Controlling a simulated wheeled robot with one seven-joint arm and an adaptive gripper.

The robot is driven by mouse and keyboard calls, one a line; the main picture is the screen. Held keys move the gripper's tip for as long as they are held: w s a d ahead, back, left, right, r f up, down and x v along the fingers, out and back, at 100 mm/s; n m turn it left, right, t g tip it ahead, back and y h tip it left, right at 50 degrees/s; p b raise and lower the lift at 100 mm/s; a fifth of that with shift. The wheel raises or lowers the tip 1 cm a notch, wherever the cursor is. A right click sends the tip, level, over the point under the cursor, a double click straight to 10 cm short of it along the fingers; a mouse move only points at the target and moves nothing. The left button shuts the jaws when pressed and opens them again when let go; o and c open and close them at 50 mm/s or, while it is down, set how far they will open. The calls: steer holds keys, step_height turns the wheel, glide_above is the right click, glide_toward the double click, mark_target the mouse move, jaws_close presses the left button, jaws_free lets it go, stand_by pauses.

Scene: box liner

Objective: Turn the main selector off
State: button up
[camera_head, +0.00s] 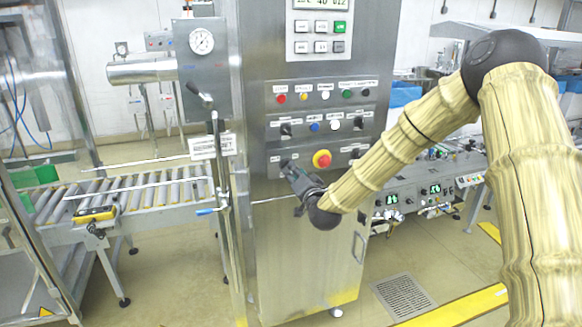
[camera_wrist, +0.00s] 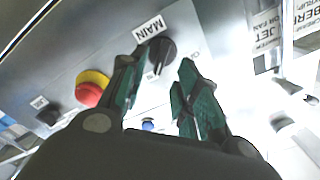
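The main selector (camera_wrist: 162,52) is a dark round knob beside a white "MAIN" label (camera_wrist: 149,28) in the wrist view. My gripper (camera_wrist: 158,72) has its two dark green fingers spread, with the knob just beyond and between the tips. The left fingertip overlaps the knob's edge in the picture; I cannot tell whether it touches. In the head view my gripper (camera_head: 290,170) is at the left end of the cabinet's lowest control row and hides most of the selector. The knob's set position is not clear.
A red emergency stop on a yellow ring (camera_head: 322,159) sits just right of my gripper, and shows in the wrist view (camera_wrist: 91,87). More buttons (camera_head: 325,95) and switches line the rows above. A vertical post with a lever (camera_head: 217,150) and sign stands close left.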

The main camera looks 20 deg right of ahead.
mark_target(287, 167)
steer(key=shift+w+p, duration=0.4)
steer(key=shift+w, duration=1.4)
